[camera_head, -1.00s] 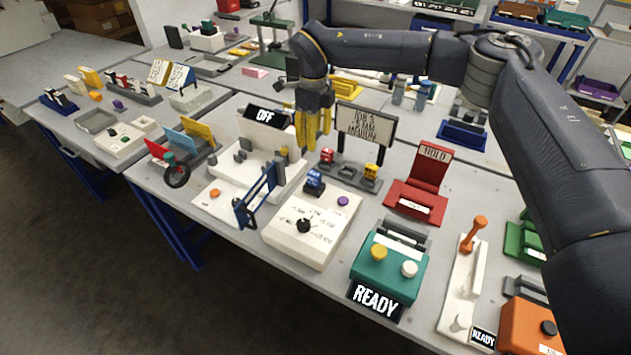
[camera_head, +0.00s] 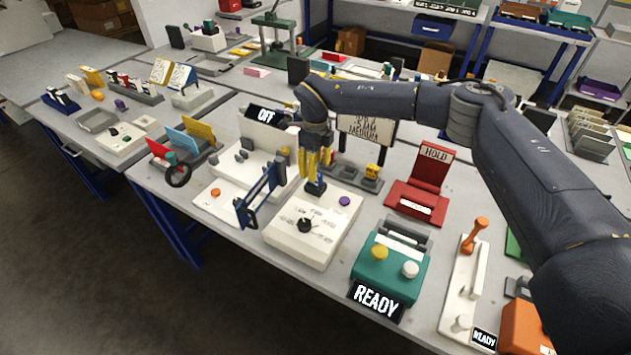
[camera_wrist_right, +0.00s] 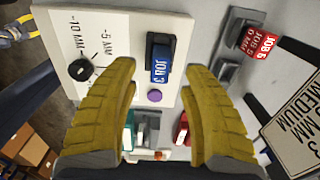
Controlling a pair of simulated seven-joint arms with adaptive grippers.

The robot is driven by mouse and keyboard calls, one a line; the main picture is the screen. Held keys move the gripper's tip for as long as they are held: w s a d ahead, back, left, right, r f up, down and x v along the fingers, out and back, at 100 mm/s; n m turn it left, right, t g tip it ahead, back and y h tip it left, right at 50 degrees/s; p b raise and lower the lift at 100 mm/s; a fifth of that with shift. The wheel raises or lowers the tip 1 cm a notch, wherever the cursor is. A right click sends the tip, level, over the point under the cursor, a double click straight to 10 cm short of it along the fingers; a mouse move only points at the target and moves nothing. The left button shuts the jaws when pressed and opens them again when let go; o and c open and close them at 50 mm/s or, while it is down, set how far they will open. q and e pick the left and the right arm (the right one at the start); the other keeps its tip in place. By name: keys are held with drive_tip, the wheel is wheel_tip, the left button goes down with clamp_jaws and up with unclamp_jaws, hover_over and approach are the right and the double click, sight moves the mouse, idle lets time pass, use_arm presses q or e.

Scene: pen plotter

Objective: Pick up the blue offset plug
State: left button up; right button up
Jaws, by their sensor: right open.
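The blue offset plug (camera_head: 315,188) stands on the white dial box (camera_head: 287,236), partly covered by my gripper in the head view. The right wrist view shows the plug (camera_wrist_right: 161,58) with a "JOB 3" label, in a dark socket. My right gripper (camera_head: 312,178) has yellow fingers and points down, right at the plug. In the right wrist view the fingers (camera_wrist_right: 158,72) are spread, with the plug between and just beyond the tips. No contact shows. My left gripper is not in view.
A purple button (camera_head: 344,201) and a black dial (camera_head: 304,225) are on the same box. A blue upright frame (camera_head: 260,195) stands close on the left.

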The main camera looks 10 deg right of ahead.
sight(316, 182)
drive_tip(key=shift+f, duration=2.3)
clamp_jaws()
